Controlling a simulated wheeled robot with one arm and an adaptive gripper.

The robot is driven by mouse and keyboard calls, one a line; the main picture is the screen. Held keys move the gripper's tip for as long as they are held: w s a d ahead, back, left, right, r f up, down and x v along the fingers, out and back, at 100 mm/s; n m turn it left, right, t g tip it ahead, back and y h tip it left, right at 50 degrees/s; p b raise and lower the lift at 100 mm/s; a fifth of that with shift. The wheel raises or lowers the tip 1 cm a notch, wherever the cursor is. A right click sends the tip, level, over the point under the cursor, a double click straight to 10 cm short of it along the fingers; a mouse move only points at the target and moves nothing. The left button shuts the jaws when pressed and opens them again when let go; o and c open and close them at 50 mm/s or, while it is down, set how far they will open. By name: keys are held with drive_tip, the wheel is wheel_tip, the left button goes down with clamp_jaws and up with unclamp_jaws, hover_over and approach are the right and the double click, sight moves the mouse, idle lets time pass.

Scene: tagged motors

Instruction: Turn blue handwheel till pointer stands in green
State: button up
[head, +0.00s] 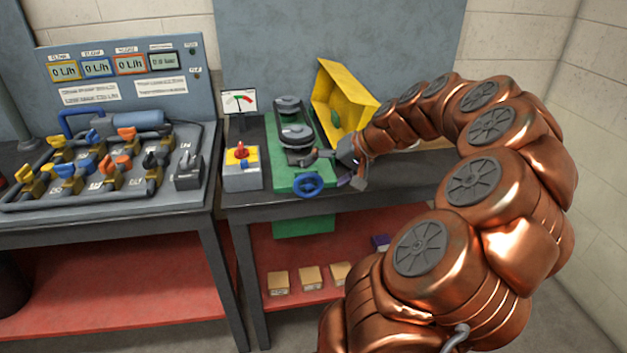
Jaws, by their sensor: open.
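The blue handwheel (307,184) sits at the front of a green machine base (283,168) on the right bench. The gauge (239,101) stands on a post behind the control box; its face has red and green zones, and its thin pointer stands near the middle, too small to tell exactly in which zone. My gripper (337,167) is open and empty, just above and to the right of the handwheel. It appears apart from the wheel, though the exact gap is hard to judge.
A yellow guard (343,100) stands open behind the gripper. Dark round parts (296,134) rise from the machine base. A control box (242,168) with a red knob stands left of the handwheel. A valve panel (105,165) fills the left bench.

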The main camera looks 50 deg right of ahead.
drive_tip(key=v, duration=0.6)
drive_tip(key=shift+r, duration=0.1)
idle(0.4)
drive_tip(key=a+f+n+g+y, duration=0.1)
drive_tip(key=a+f+n+g, duration=0.15)
drive_tip(key=a, duration=1.05)
drive_tip(key=a+f+n+g+y, duration=0.15)
drive_tip(key=a+n+g, duration=0.25)
drive_tip(key=a, duration=1)
drive_tip(key=s+a+f+n+g+h, duration=0.1)
drive_tip(key=s+a+f+g+h, duration=0.2)
drive_tip(key=s, duration=0.5)
drive_tip(key=s+a+f+n+g+h, duration=0.2)
drive_tip(key=s+a+f, duration=0.35)
drive_tip(key=s, duration=0.25)
wheel_tip(320, 180, up, 19)
drive_tip(key=t+p, duration=0.1)
drive_tip(key=p, duration=1.6)
drive_tip(key=shift+a+f+m, duration=0.1)
drive_tip(key=shift+f+m, duration=0.1)
drive_tip(key=shift+m, duration=0.05)
